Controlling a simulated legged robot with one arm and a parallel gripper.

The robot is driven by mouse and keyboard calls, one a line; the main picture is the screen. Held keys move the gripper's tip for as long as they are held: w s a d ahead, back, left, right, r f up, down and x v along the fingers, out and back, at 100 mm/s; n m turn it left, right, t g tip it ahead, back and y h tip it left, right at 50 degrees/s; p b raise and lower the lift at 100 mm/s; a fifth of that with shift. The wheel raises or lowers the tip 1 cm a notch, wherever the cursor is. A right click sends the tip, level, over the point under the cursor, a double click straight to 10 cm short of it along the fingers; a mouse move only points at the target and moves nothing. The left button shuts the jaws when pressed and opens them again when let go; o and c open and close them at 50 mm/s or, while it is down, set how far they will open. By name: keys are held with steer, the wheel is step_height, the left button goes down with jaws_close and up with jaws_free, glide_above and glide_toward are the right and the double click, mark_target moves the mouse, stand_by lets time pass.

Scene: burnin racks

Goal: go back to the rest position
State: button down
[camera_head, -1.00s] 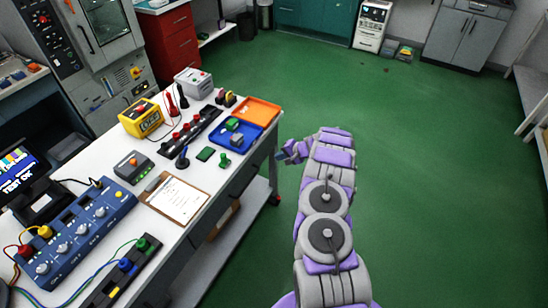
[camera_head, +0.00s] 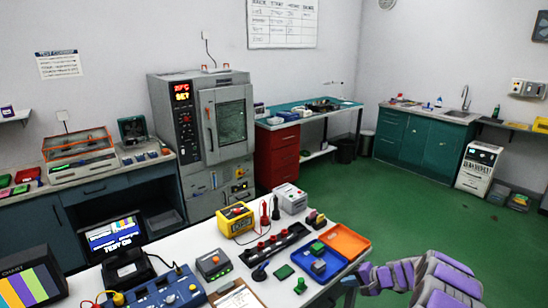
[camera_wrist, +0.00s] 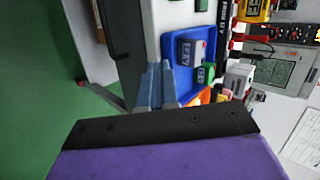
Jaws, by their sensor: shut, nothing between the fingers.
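My arm (camera_head: 445,280), purple and grey, reaches in from the lower right of the head view. My gripper (camera_head: 350,284) is beside the right edge of the white bench (camera_head: 190,255), near the tray corner, with nothing in it. In the wrist view the blue-grey fingers (camera_wrist: 161,84) are together, pointing toward the bench side. The blue tray (camera_head: 335,265) holds a green block (camera_head: 316,248) and a blue-grey block (camera_head: 319,267). The tray also shows in the wrist view (camera_wrist: 172,72), just beyond the fingers. I cannot tell the exact gap between them.
An orange tray (camera_head: 352,241) sits beside the blue tray. A yellow meter (camera_head: 236,219), a black strip with red knobs (camera_head: 274,244) and a grey box (camera_head: 290,200) stand on the bench. Green floor (camera_head: 400,215) is open right of the bench. An oven (camera_head: 205,135) stands behind.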

steer(key=s+a+r+n+g, duration=0.3)
steer(key=s+a+r, duration=0.3)
steer(key=a+r, duration=0.5)
steer(key=s+a+r+n+g, duration=0.1)
steer(key=s+a+r+n, duration=0.1)
steer(key=s+a+r, duration=0.35)
steer(key=s+a+r+n+g, duration=0.1)
steer(key=s+a+r+g, duration=0.15)
steer(key=s, duration=0.55)
steer(key=s+d+r+h, duration=0.1)
steer(key=s+d+h, duration=0.1)
steer(key=s, duration=0.8)
steer(key=s+d+r+n+g+h, duration=0.1)
steer(key=s+r+h, duration=0.1)
steer(key=s, duration=0.9)
steer(key=s+d+r+n+h, duration=0.1)
steer(key=s+d+h, duration=0.1)
steer(key=s, duration=0.9)
steer(key=shift+d+r+h, duration=0.2)
steer(key=shift+d+h, duration=0.1)
steer(key=shift+h, duration=0.6)
